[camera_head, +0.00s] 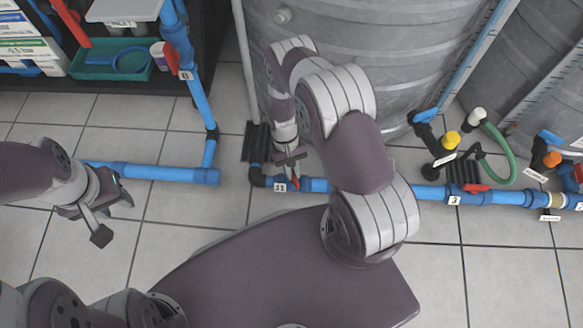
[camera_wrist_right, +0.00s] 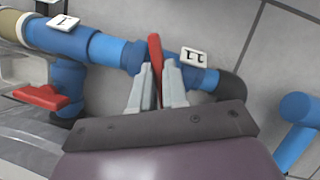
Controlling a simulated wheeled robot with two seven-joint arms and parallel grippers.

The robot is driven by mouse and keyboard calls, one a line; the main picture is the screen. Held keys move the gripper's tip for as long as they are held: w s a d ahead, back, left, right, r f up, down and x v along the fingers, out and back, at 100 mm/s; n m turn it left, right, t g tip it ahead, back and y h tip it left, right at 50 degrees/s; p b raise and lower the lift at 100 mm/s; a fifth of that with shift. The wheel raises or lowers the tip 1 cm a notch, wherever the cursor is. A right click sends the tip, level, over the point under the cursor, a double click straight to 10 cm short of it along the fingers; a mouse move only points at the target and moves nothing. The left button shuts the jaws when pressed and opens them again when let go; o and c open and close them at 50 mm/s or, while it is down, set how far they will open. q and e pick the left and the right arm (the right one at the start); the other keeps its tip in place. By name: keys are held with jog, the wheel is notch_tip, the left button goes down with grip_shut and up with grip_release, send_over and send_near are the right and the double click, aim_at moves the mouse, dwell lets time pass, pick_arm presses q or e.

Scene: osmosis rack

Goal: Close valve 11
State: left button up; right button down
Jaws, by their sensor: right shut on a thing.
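Valve 11 is on a blue floor pipe. Its white "11" label (camera_head: 280,187) shows in the head view, and the label is also in the right wrist view (camera_wrist_right: 193,57). Its red handle (camera_wrist_right: 155,52) stands between the fingers of my right gripper (camera_wrist_right: 155,80) and points across the pipe. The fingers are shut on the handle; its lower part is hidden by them. In the head view my right gripper (camera_head: 290,160) reaches down just above the valve. My left gripper (camera_head: 105,215) hangs over the floor at left, empty; its finger gap is unclear.
A large grey tank (camera_head: 370,50) stands behind the right arm. Another blue pipe (camera_head: 150,173) ends to the left of valve 11. A valve with a red handle (camera_wrist_right: 42,97) and label "1" (camera_wrist_right: 63,22) is nearby. Tiled floor (camera_head: 90,270) is clear at left.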

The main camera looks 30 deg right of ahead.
jog(key=m+y, duration=0.1)
jog(key=m, duration=0.1)
jog(key=m+p, duration=0.1)
jog(key=m, duration=0.1)
jog(key=shift+s+d+f+m+t+y, duration=0.1)
jog(key=shift+d+f+m+t+y, duration=0.05)
jog(key=shift+m+t+y, duration=0.2)
jog(key=shift+m, duration=0.25)
jog(key=c, duration=1.1)
grip_release()
jog(key=shift+f, duration=0.1)
jog(key=shift+c, duration=0.2)
jog(key=p+v, duration=0.6)
jog(key=v, duration=0.7)
jog(key=shift+p, duration=0.35)
jog(key=shift+d+f, duration=0.1)
